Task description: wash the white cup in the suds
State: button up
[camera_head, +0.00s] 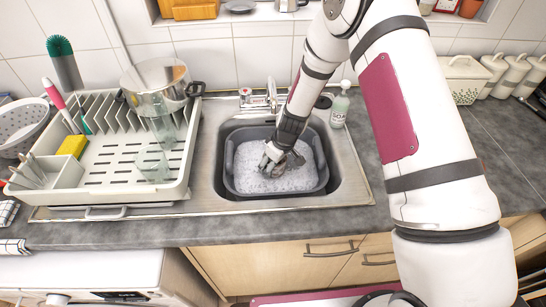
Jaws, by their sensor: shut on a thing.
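My gripper (274,162) reaches down into the grey basin (231,172) set in the sink. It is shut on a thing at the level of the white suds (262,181). I take this to be the white cup, but I cannot make out its outline against the fingers and the foam. How deep it sits and how it is tilted are hidden.
A dish rack (100,193) with a steel pot (158,82), glasses and a yellow sponge (72,145) stands left of the sink. The tap (271,95) and a soap bottle (340,106) stand behind the basin. The right counter (440,160) has free room beyond my arm.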

aim_at(280, 180)
jog(key=shift+f+b, duration=0.95)
jog(key=shift+f, duration=2.55)
jog(key=shift+d, duration=0.1)
jog(key=shift+d, duration=1.6)
jog(key=shift+a, duration=1.7)
jog(key=shift+d, duration=1.7)
jog(key=shift+a, duration=0.1)
